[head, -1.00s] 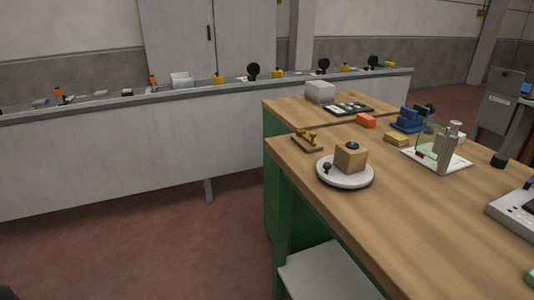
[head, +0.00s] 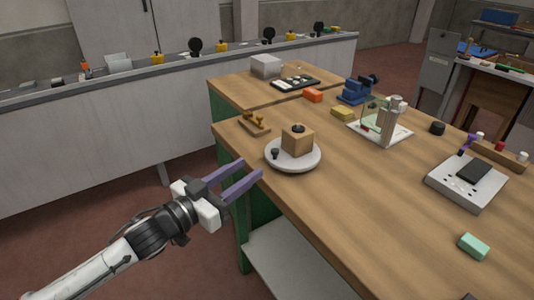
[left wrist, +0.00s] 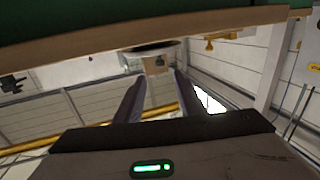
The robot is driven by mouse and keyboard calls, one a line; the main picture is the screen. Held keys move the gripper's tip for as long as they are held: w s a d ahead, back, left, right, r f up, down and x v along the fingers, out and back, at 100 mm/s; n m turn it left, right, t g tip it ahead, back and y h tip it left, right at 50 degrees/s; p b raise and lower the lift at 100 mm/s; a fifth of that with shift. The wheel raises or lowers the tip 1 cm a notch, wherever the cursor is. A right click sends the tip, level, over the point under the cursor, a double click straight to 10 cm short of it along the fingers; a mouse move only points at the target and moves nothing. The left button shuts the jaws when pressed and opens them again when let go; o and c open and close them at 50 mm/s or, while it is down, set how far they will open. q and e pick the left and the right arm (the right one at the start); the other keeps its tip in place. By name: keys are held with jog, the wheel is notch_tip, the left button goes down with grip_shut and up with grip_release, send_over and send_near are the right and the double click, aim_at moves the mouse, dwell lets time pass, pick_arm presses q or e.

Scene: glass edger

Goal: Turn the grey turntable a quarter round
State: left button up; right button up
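The grey turntable (head: 293,160) is a round disc near the left edge of the wooden bench. A wooden block (head: 297,141) with a dark round knob on top sits on it, and a small black knob (head: 275,153) stands on its left front rim. My left gripper (head: 251,173) has two purple fingers, spread apart and empty. In the head view it lies left of the turntable, off the bench edge and not touching it. In the left wrist view the turntable (left wrist: 150,52) shows beyond the fingers, partly behind the bench edge. My right gripper is out of view.
The wooden bench (head: 345,200) holds a wooden piece with brass fittings (head: 254,122), a yellow block (head: 343,114), a glass fixture (head: 382,128), a grey device (head: 466,182) and a green block (head: 473,246). The bench is clear in front of the turntable.

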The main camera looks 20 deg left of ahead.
aim_at(272, 153)
pick_arm(q)
jog(key=x, duration=0.8)
jog(key=shift+w+d+p, duration=0.15)
jog(key=shift+w+p, duration=0.1)
jog(key=shift+p, duration=0.05)
grip_shut()
